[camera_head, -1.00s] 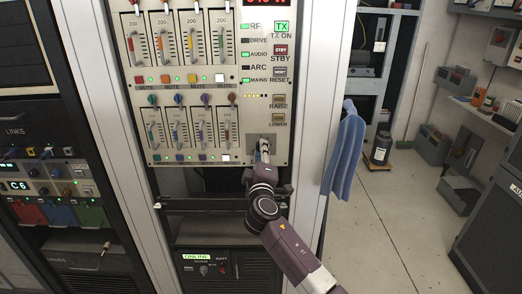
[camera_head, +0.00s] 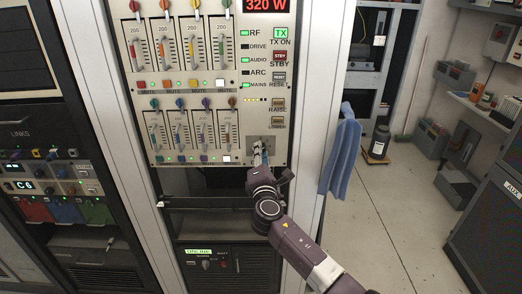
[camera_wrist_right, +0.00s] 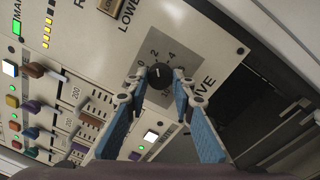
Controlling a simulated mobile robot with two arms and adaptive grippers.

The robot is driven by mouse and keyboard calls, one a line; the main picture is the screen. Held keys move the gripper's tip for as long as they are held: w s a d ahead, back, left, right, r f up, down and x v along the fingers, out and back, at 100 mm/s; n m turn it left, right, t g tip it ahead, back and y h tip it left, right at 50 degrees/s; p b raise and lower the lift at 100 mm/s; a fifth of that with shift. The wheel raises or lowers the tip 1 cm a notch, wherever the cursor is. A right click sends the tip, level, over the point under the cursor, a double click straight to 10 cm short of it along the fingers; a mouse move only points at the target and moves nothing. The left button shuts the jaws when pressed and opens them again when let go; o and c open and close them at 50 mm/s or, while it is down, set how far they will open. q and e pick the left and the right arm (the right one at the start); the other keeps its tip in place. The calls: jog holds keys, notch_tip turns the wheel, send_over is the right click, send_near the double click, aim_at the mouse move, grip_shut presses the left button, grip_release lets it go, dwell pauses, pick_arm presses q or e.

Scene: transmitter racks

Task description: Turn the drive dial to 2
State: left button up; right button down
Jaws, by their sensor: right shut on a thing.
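The drive dial (camera_wrist_right: 160,72) is a small dark knob on a grey plate with numbers around it, among them 0, 2 and 4. My right gripper (camera_wrist_right: 161,75) has its blue-padded fingers closed on both sides of the knob. The knob's exact pointing is too small to read surely. In the head view my right gripper (camera_head: 260,152) is at the grey dial plate (camera_head: 273,141) at the panel's lower right, and it hides the knob. My left gripper is not in view.
The panel (camera_head: 245,110) carries several sliders and coloured knobs beside the dial. RAISE and LOWER buttons (camera_head: 278,122) sit just above it. A red display (camera_head: 265,5) reads 320 W. A blue cloth (camera_head: 341,155) hangs right of the rack.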

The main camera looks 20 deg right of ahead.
jog(key=shift+f+n, duration=0.15)
jog(key=shift+n, duration=0.45)
jog(key=c, duration=1.6)
grip_release()
jog(key=shift+s, duration=0.1)
jog(key=v, duration=1.2)
